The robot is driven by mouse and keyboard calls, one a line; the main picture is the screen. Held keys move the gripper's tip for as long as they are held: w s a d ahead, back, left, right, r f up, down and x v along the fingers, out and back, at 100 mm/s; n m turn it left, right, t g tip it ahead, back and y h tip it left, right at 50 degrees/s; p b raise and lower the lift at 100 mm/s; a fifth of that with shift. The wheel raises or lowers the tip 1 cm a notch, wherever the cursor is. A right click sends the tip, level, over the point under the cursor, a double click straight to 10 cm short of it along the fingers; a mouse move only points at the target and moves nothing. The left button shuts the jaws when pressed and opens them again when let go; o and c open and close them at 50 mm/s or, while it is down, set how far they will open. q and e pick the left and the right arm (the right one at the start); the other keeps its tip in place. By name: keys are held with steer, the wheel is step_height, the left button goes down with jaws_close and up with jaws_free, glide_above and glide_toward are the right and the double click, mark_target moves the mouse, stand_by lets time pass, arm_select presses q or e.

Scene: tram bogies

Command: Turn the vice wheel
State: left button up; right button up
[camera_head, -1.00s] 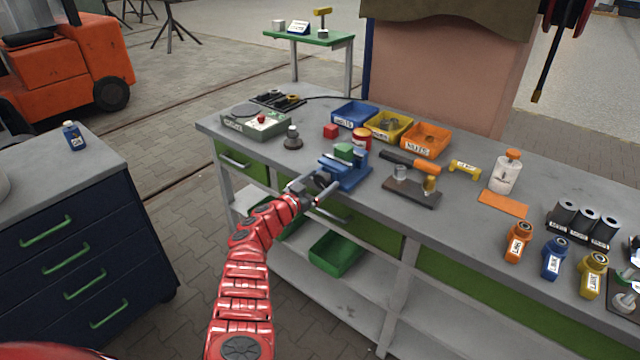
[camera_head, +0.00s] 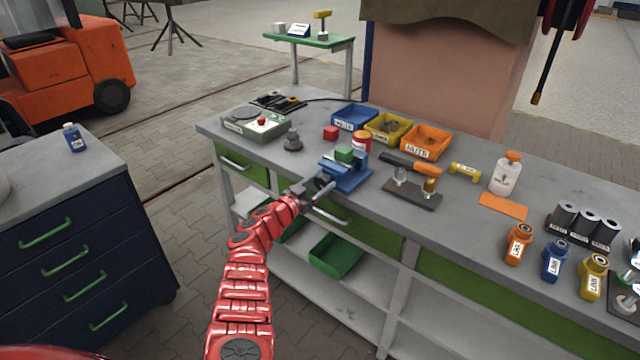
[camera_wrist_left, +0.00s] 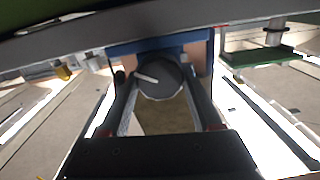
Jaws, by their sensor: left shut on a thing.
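The blue vice (camera_head: 345,173) stands at the front edge of the workbench, with a green block (camera_head: 344,154) at its jaws. My left gripper (camera_head: 318,190) is at the vice's front, shut on the vice wheel. In the left wrist view the dark round wheel (camera_wrist_left: 160,80), with a pale mark on its face, sits between the two fingers of the left gripper (camera_wrist_left: 162,95). The blue vice body (camera_wrist_left: 150,47) shows behind it. In the head view the gripper hides most of the wheel. My right gripper is not in view.
Blue, yellow and orange bins (camera_head: 426,143) stand farther back.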

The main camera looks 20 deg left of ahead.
arm_select(q)
steer(key=m, duration=0.4)
steer(key=shift+d+f+b, duration=0.1)
steer(key=shift+b, duration=0.25)
steer(key=m+b, duration=0.1)
steer(key=m, duration=0.2)
steer(key=shift+m, duration=0.3)
steer(key=m+b, duration=0.1)
steer(key=m, duration=0.1)
steer(key=m+b, duration=0.1)
steer(key=m, duration=0.1)
steer(key=shift+d+f+m, duration=0.15)
steer(key=shift+m, duration=0.15)
steer(key=m+b, duration=0.2)
steer(key=m, duration=0.1)
steer(key=shift+f+m, duration=0.2)
steer(key=shift+m, duration=0.1)
steer(key=m+b, duration=0.3)
steer(key=shift+m, duration=0.3)
steer(key=m+b, duration=0.3)
steer(key=m, duration=0.1)
steer(key=shift+f, duration=0.1)
steer(key=m+b, duration=0.3)
steer(key=m, duration=0.1)
steer(key=shift+m+b, duration=0.35)
steer(key=shift+m, duration=0.05)
steer(key=shift+m+b, duration=1)
steer(key=shift+m, duration=0.6)
